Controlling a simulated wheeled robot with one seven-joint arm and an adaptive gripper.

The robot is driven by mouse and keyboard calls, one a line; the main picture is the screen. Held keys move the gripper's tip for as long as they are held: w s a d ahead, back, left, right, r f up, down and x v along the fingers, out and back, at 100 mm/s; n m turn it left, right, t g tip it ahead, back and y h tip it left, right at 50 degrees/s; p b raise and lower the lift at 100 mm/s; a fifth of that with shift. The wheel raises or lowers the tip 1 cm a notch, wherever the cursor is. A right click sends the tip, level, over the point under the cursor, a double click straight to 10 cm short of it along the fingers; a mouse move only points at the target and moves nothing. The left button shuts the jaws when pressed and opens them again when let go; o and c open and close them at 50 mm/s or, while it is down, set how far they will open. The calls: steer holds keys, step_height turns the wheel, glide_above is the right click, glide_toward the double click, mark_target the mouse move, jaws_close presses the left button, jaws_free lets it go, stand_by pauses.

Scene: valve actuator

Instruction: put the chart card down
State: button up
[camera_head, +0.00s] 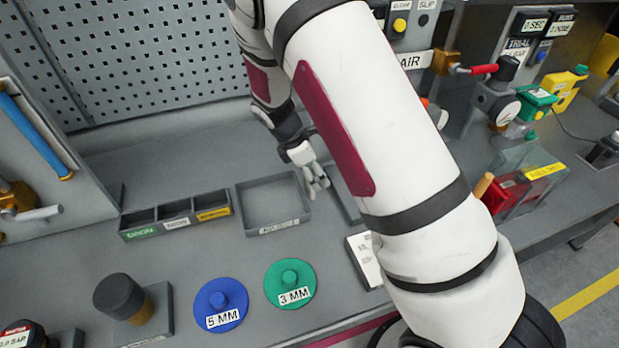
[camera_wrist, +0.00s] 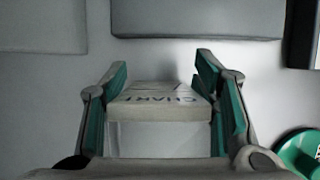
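My gripper (camera_wrist: 160,85) has its two green-padded fingers on either side of a pale block-like card lettered CHART, the chart card (camera_wrist: 160,100). The fingers appear to press on its two side edges, and the card's lettered face shows between them. In the head view my gripper (camera_head: 318,182) hangs over the grey bench, just right of a shallow square tray. The chart card cannot be made out there. Whether its lower edge touches a surface is hidden.
The square tray (camera_head: 274,231) looks empty. A three-part bin (camera_head: 176,226) stands left of it. A green 3 MM disc (camera_head: 290,284) and blue 5 MM disc (camera_head: 221,306) lie in front. A white printed sheet (camera_head: 366,262) lies partly behind my arm.

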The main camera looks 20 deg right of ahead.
steer(key=shift+c, duration=1.2)
steer(key=shift+a+r, duration=0.15)
steer(key=shift+r, duration=0.25)
step_height(320, 180, up, 6)
steer(key=b, duration=0.2)
steer(key=s+a, duration=1.4)
steer(key=w+a+r+n+t+y+b, duration=0.1)
steer(key=w+a+r+n+t+b, duration=0.1)
steer(key=w+a+n, duration=0.5)
steer(key=w+a+r+n+t+y+b, duration=0.25)
steer(key=w+a+n, duration=0.3)
steer(key=w, duration=0.45)
steer(key=shift+n+h, duration=0.45)
steer(key=shift+n, duration=0.1)
step_height(320, 180, down, 10)
steer(key=shift+s+f, duration=0.1)
steer(key=shift+f, duration=0.1)
